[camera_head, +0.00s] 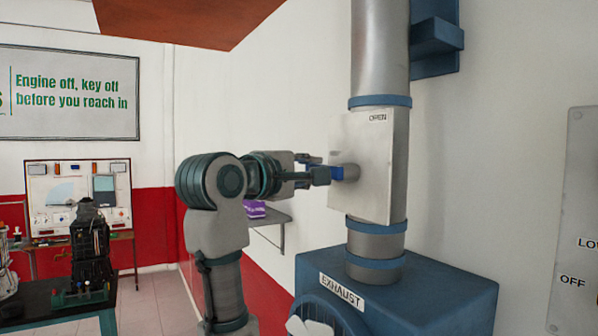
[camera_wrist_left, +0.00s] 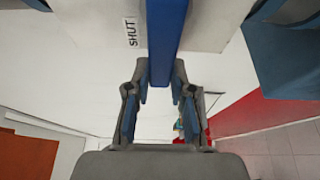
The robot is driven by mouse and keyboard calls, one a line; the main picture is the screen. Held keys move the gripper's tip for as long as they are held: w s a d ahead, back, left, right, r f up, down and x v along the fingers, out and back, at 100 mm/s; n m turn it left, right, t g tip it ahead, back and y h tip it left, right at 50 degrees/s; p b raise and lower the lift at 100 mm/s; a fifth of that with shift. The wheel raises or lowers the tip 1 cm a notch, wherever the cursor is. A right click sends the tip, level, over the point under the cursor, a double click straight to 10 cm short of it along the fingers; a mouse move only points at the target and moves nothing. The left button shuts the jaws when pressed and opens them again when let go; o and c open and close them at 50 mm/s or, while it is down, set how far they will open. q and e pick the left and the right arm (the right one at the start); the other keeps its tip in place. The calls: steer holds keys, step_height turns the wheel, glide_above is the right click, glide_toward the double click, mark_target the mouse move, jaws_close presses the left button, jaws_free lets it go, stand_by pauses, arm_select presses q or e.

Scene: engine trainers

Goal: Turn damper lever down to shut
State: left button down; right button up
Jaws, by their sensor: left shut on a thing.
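The damper lever (camera_head: 338,172) is a blue bar at a round grey hub on a pale metal plate (camera_head: 372,150) on the exhaust duct. In the head view it looks about level, its end toward the left. The plate reads OPEN at its top; a SHUT label (camera_wrist_left: 131,32) shows in the wrist view. My left gripper (camera_head: 318,175) is shut on the lever's outer end. In the wrist view the lever (camera_wrist_left: 166,40) runs down between the fingertips (camera_wrist_left: 161,75). The fingers hide part of the lever in the head view. My right gripper is in neither view.
A blue exhaust housing (camera_head: 430,290) stands below the duct (camera_head: 380,55). A grey control panel (camera_head: 577,200) is on the wall at right. A shelf (camera_head: 268,218) with a purple item is behind my left arm. An engine stand (camera_head: 90,250) is at left.

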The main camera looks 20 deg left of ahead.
arm_select(q)
steer(key=c, duration=1.4)
jaws_free()
steer(key=shift+w+d+f, duration=0.15)
steer(key=shift+d+f, duration=0.05)
steer(key=shift+d, duration=0.05)
steer(key=shift+c, duration=0.2)
steer(key=o, duration=0.4)
steer(key=shift+w+d, duration=0.15)
steer(key=shift+o, duration=0.2)
steer(key=shift+w+d, duration=0.45)
steer(key=shift+w, duration=0.05)
steer(key=shift+s+r, duration=0.1)
steer(key=shift+s, duration=0.25)
steer(key=shift+s+a, duration=0.1)
steer(key=shift+a, duration=0.35)
steer(key=shift+s+a, duration=0.2)
steer(key=shift+s, duration=0.05)
steer(key=d+v, duration=0.1)
steer(key=v, duration=0.9)
steer(key=shift+s+a, duration=0.15)
steer(key=shift+s, duration=0.35)
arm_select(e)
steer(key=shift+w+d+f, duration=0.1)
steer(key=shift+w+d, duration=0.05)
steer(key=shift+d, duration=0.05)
arm_select(q)
steer(key=shift+a, duration=0.25)
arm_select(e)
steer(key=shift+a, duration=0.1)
